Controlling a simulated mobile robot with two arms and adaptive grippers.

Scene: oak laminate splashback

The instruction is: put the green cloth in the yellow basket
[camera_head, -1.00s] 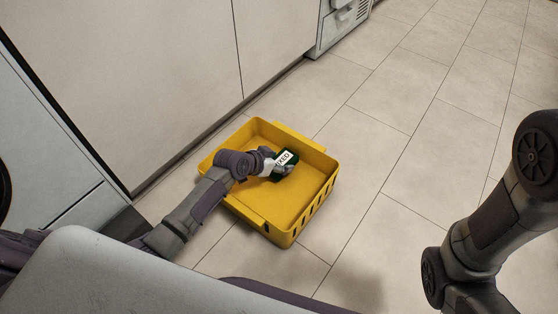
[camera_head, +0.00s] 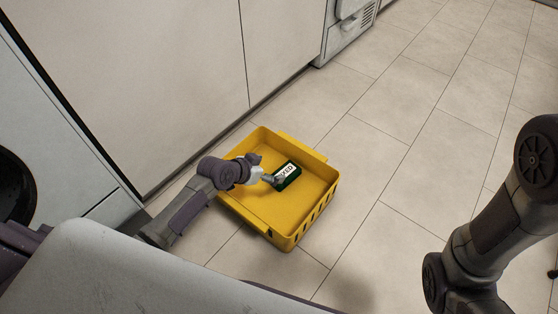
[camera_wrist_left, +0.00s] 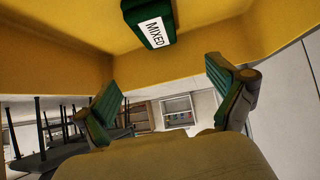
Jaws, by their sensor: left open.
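The yellow basket (camera_head: 303,230) stands on the tiled floor. The green cloth (camera_head: 291,180), a small dark green folded block with a white label, lies inside the basket. In the left wrist view the cloth (camera_wrist_left: 166,11) shows "MIXED" on its label, with yellow basket wall (camera_wrist_left: 75,45) around it. My left gripper (camera_head: 270,180) reaches over the basket's left side, close beside the cloth. Its green-padded fingers (camera_wrist_left: 163,88) are spread with nothing between them, and the cloth is beyond their tips. My right gripper is out of view.
A pale cabinet front (camera_head: 130,80) runs along behind the basket, with a white appliance (camera_head: 345,30) at its far end. A front with a dark round opening (camera_head: 15,185) stands at the left. Tiled floor (camera_head: 420,150) right of the basket is clear.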

